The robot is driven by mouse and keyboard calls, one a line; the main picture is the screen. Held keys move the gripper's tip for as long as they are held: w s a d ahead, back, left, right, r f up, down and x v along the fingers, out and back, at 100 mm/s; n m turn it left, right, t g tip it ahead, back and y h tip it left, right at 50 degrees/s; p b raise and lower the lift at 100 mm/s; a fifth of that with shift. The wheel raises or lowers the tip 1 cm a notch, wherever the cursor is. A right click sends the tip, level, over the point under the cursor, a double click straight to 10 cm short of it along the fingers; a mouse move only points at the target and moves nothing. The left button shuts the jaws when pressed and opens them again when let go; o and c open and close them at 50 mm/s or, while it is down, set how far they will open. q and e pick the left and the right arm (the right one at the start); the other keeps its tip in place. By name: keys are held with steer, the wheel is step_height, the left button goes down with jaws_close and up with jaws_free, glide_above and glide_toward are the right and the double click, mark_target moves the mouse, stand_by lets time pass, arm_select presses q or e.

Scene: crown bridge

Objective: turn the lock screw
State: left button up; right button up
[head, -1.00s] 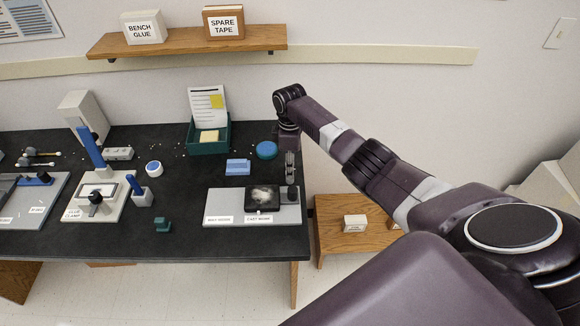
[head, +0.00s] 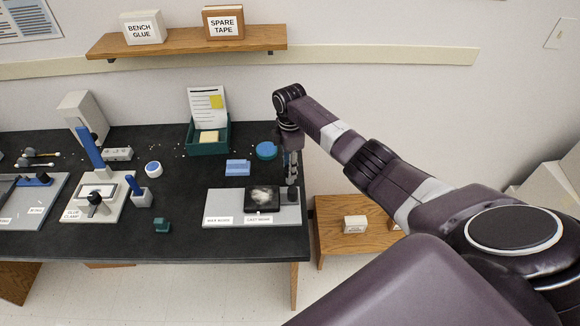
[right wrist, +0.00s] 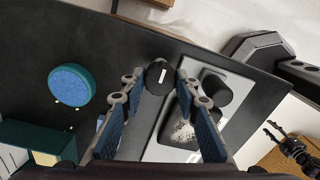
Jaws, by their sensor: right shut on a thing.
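My right gripper (head: 292,180) reaches down at the right end of a grey board (head: 225,207) labelled for wax and cast work. A second black cylinder (right wrist: 211,90) stands beside the knob.
A blue-topped round pad (head: 266,151), a blue block (head: 237,167) and a green tray (head: 209,147) lie near my right gripper. A clamp stand (head: 97,203) is farther left. The dark bench ends just right of the board; a low wooden table (head: 345,243) is beyond.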

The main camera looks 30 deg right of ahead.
steer(key=o, duration=1.2)
steer(key=shift+c, duration=0.2)
steer(key=shift+r, duration=0.1)
step_height(320, 180, up, 12)
